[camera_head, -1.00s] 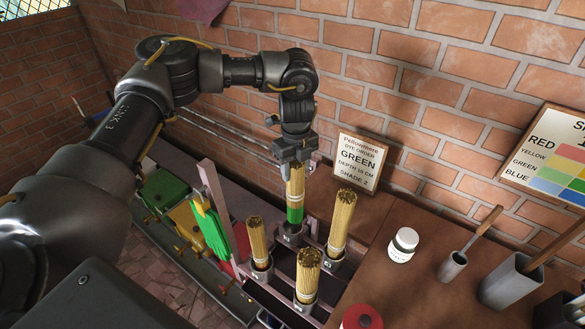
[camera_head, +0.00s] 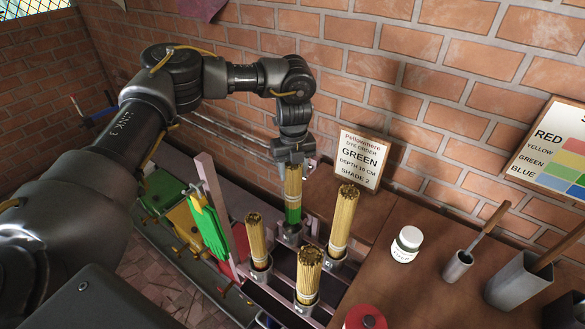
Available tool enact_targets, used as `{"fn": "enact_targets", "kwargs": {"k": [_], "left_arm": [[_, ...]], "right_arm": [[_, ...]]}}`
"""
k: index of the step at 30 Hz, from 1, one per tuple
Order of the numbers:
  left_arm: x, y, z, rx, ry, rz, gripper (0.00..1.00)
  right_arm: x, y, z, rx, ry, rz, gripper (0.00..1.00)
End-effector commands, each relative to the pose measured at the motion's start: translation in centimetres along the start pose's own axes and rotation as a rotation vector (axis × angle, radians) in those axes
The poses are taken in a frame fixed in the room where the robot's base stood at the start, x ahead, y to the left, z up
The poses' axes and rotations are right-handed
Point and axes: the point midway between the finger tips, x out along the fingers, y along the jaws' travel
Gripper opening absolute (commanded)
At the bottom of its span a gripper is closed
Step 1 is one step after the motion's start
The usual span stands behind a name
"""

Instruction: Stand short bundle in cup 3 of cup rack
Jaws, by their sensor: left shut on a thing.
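My left gripper (camera_head: 292,158) is shut on the top of a bundle of sticks (camera_head: 293,182), tan above and green at its lower part. This bundle stands upright, with its lower end in or right at the back-left cup (camera_head: 291,234) of the cup rack (camera_head: 285,289). Three other tan bundles stand in cups: one at the left (camera_head: 257,237), one at the front (camera_head: 307,272) and a taller one at the right (camera_head: 342,220). The cup numbers are too small to read surely. My right gripper is not in view.
A sign (camera_head: 357,160) reading GREEN leans at the wall behind. A white jar (camera_head: 407,243), a mortar-like cup with a stick (camera_head: 457,265), a grey holder (camera_head: 517,282) and a red-topped item (camera_head: 365,318) stand at the right.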

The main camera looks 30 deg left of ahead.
Motion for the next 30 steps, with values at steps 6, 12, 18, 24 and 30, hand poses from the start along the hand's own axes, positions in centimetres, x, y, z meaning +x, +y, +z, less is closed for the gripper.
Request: {"fn": "enact_targets", "kwargs": {"k": [6, 12, 18, 24, 30], "left_arm": [[2.5, 0.0, 0.0, 0.000, 0.000, -0.001, 0.02], [4.3, 0.0, 0.0, 0.000, 0.002, 0.000, 0.02], [6.2, 0.0, 0.0, 0.000, 0.000, -0.001, 0.02], [8.0, -0.1, 0.0, 0.000, 0.001, -0.001, 0.02], [9.4, -0.1, 0.0, 0.000, 0.000, -0.001, 0.02]], "right_arm": [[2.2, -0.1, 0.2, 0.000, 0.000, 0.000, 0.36], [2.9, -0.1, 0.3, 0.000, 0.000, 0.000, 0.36], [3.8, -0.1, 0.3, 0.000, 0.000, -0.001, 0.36], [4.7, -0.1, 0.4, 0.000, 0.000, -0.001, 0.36], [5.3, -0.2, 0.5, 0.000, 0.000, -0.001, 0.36]]}}
